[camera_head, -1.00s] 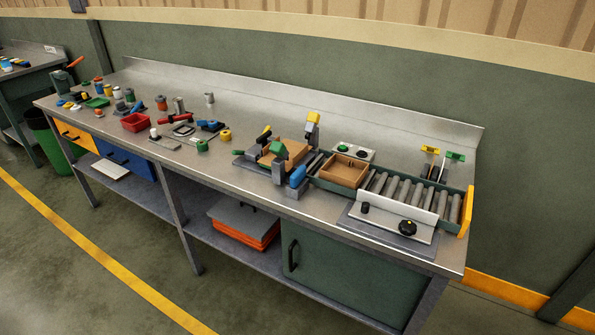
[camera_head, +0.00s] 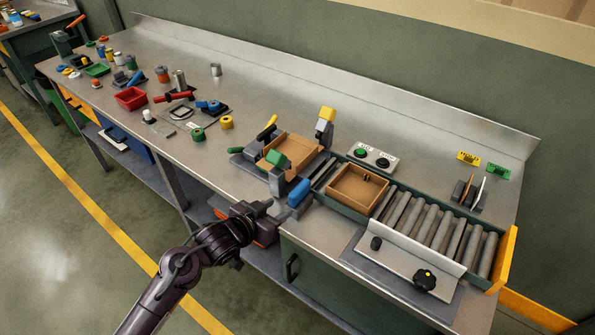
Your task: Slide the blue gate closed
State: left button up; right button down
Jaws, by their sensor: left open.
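The blue gate part (camera_head: 299,193) is a small upright blue piece on a grey mount at the front edge of the bench, beside the roller track. My left gripper (camera_head: 266,205) is dark and comes in from the lower left. It is open and empty, just left of the blue piece and apart from it, near the bench's front edge. Its fingers are small in the picture. My right gripper is out of view.
A wooden tray (camera_head: 357,188) sits on the grey rollers (camera_head: 425,220). A green-topped post (camera_head: 277,158) stands close to the blue piece. A panel with a black knob (camera_head: 425,280) lies in front of the rollers. Small tools and parts crowd the bench's left half.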

aim_at(292, 194)
pick_arm(q)
jog(key=shift+w+d+r, duration=0.15)
jog(key=shift+d+r, duration=0.1)
jog(key=shift+r, duration=0.25)
jog(key=shift+w+d+r, duration=0.15)
jog(key=shift+d+r, duration=0.05)
jog(key=shift+r, duration=0.3)
jog(key=shift+w+d+r, duration=0.15)
jog(key=shift+r, duration=0.05)
jog(key=shift+w+d, duration=0.15)
jog(key=shift+d, duration=0.05)
jog(key=shift+w+d+f+h+p, duration=0.3)
jog(key=shift+w+d+f+p, duration=0.1)
jog(key=shift+w+d+p, duration=0.25)
jog(key=x, duration=0.3)
jog(key=shift+w+f, duration=0.2)
jog(key=shift+w, duration=0.15)
jog(key=shift+w+d+f, duration=0.1)
jog(key=shift+w+f, duration=0.05)
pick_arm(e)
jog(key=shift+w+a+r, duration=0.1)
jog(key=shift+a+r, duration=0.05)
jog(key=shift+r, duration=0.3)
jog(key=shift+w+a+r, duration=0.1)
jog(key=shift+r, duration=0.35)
pick_arm(q)
jog(key=shift+c, duration=0.3)
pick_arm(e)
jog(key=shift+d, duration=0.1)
